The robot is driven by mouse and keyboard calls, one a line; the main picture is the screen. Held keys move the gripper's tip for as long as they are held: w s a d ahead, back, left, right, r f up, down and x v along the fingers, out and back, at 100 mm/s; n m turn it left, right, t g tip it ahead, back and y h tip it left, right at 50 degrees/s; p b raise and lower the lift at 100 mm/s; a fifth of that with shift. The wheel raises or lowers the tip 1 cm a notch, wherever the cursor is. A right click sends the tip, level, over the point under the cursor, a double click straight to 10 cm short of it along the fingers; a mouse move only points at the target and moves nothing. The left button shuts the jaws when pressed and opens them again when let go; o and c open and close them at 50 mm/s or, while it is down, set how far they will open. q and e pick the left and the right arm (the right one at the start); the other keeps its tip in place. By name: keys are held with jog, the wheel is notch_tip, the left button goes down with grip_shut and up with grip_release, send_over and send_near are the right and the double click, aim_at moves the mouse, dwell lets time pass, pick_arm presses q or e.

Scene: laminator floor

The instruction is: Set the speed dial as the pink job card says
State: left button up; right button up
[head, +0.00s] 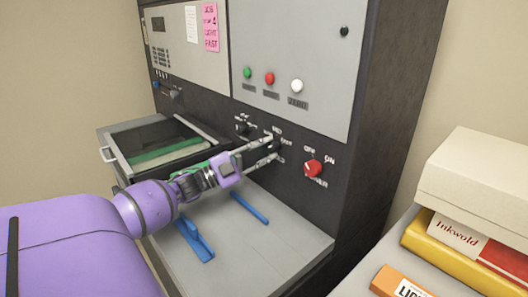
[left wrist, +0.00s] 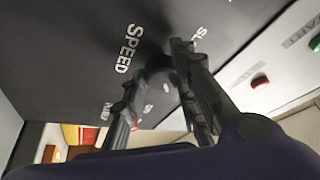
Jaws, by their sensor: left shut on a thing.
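The pink job card (head: 211,27) is on the upper panel. Its lower lines read LIGHT and FAST; the upper lines are hard to read. The black speed dial (head: 279,146) is on the dark lower panel, mostly hidden by my fingers, so its pointer cannot be read. MED shows above it. My left gripper (head: 271,150) is shut on the dial, one finger on each side. In the left wrist view the SPEED label (left wrist: 129,48) and the start of a label, SL, show beside my left gripper (left wrist: 160,85). My right gripper is not in view.
A red power knob (head: 313,168) sits right of the dial, and another black dial (head: 243,128) to its left. Green, red and white buttons (head: 269,79) are above. A grey table with blue guides (head: 195,240) lies below. Boxes (head: 475,180) stand on a surface at right.

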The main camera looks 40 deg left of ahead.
pick_arm(q)
jog(key=shift+s+d+f+m+g, duration=0.1)
jog(key=shift+d+f+m+g, duration=0.25)
jog(key=shift+m, duration=0.45)
dwell(1.9)
jog(key=shift+a, duration=0.1)
jog(key=o, duration=1)
jog(key=shift+r, duration=0.25)
jog(key=v, duration=1.2)
jog(key=shift+a, duration=0.1)
